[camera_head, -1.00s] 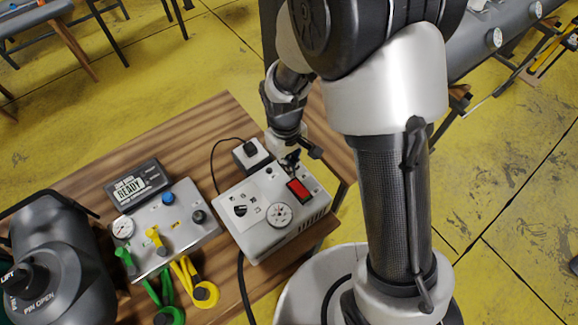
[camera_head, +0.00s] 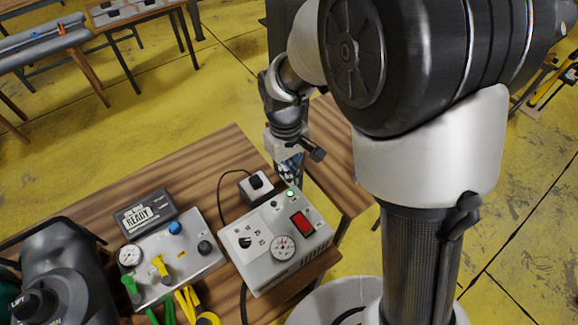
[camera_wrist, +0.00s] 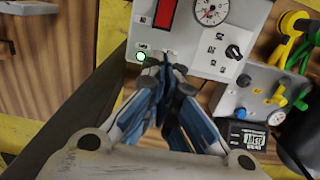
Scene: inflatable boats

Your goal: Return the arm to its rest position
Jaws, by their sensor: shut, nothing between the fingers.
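My gripper (camera_head: 291,182) is shut and empty at the back edge of the white control box (camera_head: 265,268). In the wrist view its blue-and-dark fingers (camera_wrist: 166,64) meet in front of the box's edge, near a lit green lamp (camera_wrist: 141,56). I cannot tell whether the fingertips touch the box. The box carries a red rocker switch (camera_head: 301,224), a round gauge (camera_head: 283,247) and a black knob (camera_head: 245,242). My arm reaches down from the upper right.
On the wooden table stand a small box with a black plug (camera_head: 256,185), a grey valve panel (camera_head: 190,262) and a display reading READY (camera_head: 146,212). A dark grey pump-like body (camera_head: 62,275) is at the lower left. Yellow floor (camera_head: 200,90) is open behind the table.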

